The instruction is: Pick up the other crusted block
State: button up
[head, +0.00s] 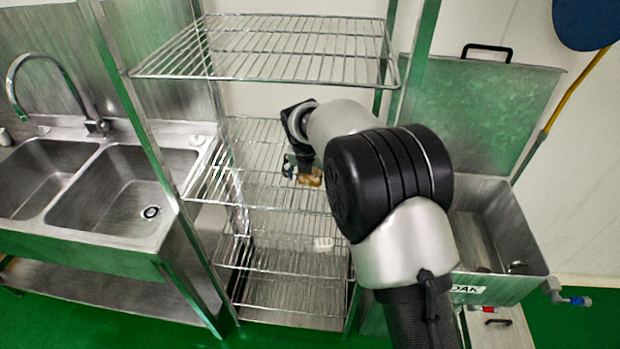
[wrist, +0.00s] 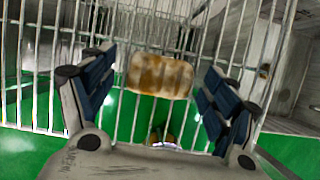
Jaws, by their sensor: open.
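A crusted block (wrist: 160,75), golden brown with paler patches, lies on a wire shelf in the wrist view. My gripper (wrist: 157,82) is open, with one blue-padded finger on each side of the block and gaps to both. In the head view my gripper (head: 300,170) points down at a middle shelf of the wire rack (head: 262,193). The brown block (head: 314,180) shows there, partly hidden by my gripper and arm.
A small white object (head: 323,243) sits on a lower shelf. The top shelf (head: 285,48) is empty and lies above my gripper. Rack posts stand close around. A double sink (head: 125,190) is at left, an open steel tank (head: 500,225) at right.

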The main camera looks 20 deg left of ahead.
jog(key=shift+c, duration=0.4)
jog(key=c, duration=1.1)
jog(key=shift+r, duration=0.15)
